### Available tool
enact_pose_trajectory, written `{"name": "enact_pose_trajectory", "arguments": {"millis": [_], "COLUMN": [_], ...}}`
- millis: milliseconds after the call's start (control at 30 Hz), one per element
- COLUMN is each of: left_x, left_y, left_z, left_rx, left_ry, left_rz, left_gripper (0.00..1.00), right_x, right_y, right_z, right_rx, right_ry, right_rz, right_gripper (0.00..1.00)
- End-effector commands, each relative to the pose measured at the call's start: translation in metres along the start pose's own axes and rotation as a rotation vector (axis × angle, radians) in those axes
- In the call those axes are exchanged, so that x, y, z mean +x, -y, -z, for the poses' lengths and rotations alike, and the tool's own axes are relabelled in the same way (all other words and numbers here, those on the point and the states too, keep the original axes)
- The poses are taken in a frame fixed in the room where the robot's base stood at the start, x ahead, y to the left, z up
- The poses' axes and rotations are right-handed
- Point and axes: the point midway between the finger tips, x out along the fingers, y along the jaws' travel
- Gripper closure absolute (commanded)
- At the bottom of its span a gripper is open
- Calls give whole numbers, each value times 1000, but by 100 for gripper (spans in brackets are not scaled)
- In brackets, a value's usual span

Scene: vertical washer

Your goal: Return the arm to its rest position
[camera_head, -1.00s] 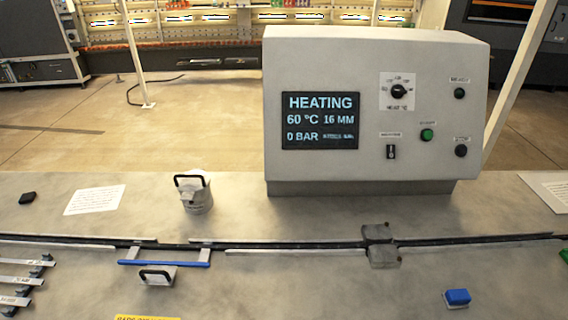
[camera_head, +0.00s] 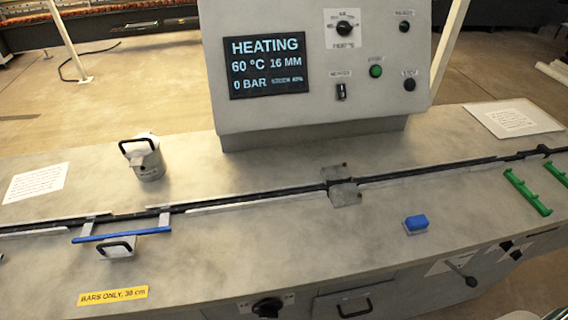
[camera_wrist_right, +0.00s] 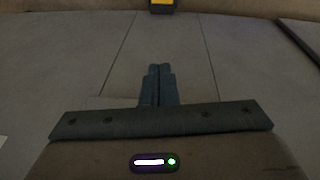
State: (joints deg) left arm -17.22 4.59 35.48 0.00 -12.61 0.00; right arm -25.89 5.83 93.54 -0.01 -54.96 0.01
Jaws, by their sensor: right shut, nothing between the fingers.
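My right gripper (camera_wrist_right: 158,72) shows in the right wrist view. Its two fingers are together with nothing between them, and they point over a tiled floor, apart from any object. Neither gripper shows in the head view. The control box (camera_head: 315,65) stands on the bench. Its screen (camera_head: 265,65) reads HEATING, 60 °C, 16 MM and 0 BAR.
The grey bench (camera_head: 260,235) carries a handled metal can (camera_head: 147,160), a blue-barred handle piece (camera_head: 118,246), a blue-topped block (camera_head: 416,223), green racks (camera_head: 527,192) and paper sheets (camera_head: 512,120). A long dark rail crosses it.

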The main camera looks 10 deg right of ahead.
Motion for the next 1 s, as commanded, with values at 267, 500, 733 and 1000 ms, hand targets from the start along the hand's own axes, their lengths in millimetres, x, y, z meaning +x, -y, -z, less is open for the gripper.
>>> {"name": "enact_pose_trajectory", "arguments": {"millis": [267, 500, 733, 1000], "left_x": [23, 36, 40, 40], "left_y": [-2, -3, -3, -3], "left_z": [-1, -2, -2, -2], "left_rx": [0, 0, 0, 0], "left_ry": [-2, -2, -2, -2], "left_rz": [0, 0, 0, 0], "left_gripper": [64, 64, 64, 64], "right_x": [134, 194, 207, 207], "right_y": [7, 14, 18, 18], "right_z": [-106, -202, -244, -247], "right_rx": [12, 20, 23, 23], "right_ry": [67, 107, 121, 121], "right_rz": [5, 10, 12, 12], "right_gripper": [100, 100, 100, 100]}}
